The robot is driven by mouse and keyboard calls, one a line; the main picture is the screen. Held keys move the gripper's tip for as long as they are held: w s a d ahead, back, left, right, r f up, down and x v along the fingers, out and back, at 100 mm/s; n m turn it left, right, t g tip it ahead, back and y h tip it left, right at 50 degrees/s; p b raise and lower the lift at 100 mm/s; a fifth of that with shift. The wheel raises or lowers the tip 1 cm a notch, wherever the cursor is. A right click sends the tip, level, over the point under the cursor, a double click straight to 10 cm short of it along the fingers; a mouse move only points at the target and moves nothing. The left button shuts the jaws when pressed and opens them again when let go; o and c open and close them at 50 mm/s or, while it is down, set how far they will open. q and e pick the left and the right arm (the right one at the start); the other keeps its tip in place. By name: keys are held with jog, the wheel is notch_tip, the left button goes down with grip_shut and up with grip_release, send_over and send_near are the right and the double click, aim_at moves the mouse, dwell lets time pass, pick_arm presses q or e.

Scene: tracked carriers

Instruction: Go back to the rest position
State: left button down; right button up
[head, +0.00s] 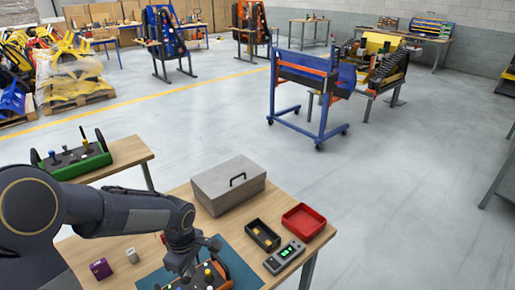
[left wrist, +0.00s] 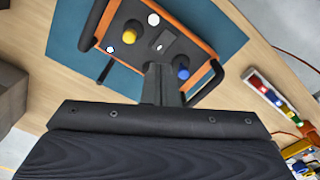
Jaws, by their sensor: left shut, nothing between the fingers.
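My left gripper (head: 190,270) reaches over the front table, close above an orange-and-black control box (head: 222,272) on a blue mat (head: 242,266). Its fingers are together with nothing between them. In the left wrist view the closed fingers (left wrist: 158,82) point at the near edge of the control box (left wrist: 140,50). The box has a yellow knob, a blue knob, white buttons and a black handle at its side. I cannot tell whether the fingers touch the box. Part of the box is hidden by my arm in the head view. My right gripper is not in view.
A grey toolbox (head: 228,186), black bin (head: 263,238), red tray (head: 304,223) and device with green lights (head: 284,258) stand right of my arm. A purple box (head: 100,268) and small white block (head: 132,255) lie left. A green control box (head: 75,162) sits on another table.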

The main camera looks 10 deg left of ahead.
pick_arm(q)
jog(key=s+d+r+m+t+h, duration=0.2)
jog(key=s+r+m, duration=0.4)
jog(key=s+m, duration=0.1)
jog(key=s+d+r+m+t+h, duration=0.1)
jog(key=s+d+r+m+t, duration=0.1)
jog(key=s+r+m, duration=0.5)
jog(key=shift+s+r+t+h, duration=0.35)
jog(key=shift+s+t, duration=0.45)
jog(key=shift+s, duration=0.65)
jog(key=shift+f, duration=0.1)
